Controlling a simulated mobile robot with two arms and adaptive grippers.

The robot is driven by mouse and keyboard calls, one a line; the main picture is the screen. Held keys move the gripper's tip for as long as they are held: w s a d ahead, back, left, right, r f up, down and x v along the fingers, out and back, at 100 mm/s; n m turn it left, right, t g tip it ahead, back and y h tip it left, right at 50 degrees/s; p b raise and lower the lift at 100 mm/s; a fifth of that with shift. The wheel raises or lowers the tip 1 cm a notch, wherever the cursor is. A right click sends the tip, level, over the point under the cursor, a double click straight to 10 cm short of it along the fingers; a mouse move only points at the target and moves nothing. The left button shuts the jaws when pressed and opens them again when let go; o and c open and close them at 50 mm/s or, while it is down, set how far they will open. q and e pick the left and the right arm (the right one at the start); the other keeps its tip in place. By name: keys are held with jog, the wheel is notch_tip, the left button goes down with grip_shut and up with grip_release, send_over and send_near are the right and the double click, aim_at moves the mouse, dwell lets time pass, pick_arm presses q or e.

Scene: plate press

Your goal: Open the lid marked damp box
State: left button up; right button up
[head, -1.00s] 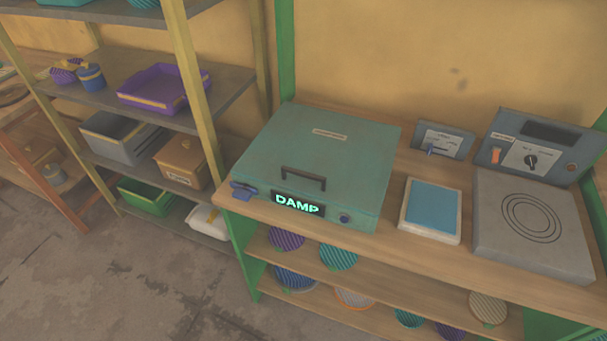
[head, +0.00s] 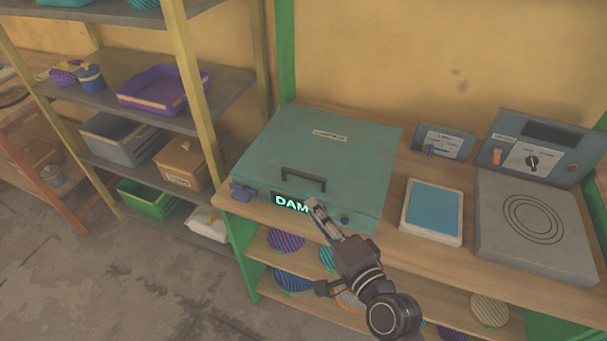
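The damp box (head: 260,155) is a teal box with a flat lid, standing on the wooden bench. Its lid (head: 350,150) is closed and has a dark handle (head: 304,178) near the front edge. A lit sign (head: 290,203) on its front reads DAM, with the last letter hidden by my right gripper. My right gripper (head: 314,206) is in front of the box's front face, just below the handle. Its fingers look close together, but whether they are open or shut is unclear. It does not hold the handle. My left gripper is not in view.
A blue latch or clip (head: 242,192) sits at the box's front left corner. Right of the box are a small control panel (head: 443,141), a blue pad (head: 432,210), a grey plate (head: 530,225) and a control unit (head: 535,147). Shelves with trays stand at left.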

aim_at(305, 178)
jog(key=w+a+m, duration=0.1)
jog(key=w, duration=0.2)
jog(key=w+a+r+t, duration=0.1)
jog(key=w, duration=0.2)
jog(key=w+a+r+m+p, duration=0.1)
jog(key=w, duration=0.2)
jog(key=shift+r+m+t, duration=0.2)
jog(key=shift+m+t, duration=0.1)
jog(key=shift+t, duration=0.1)
grip_shut()
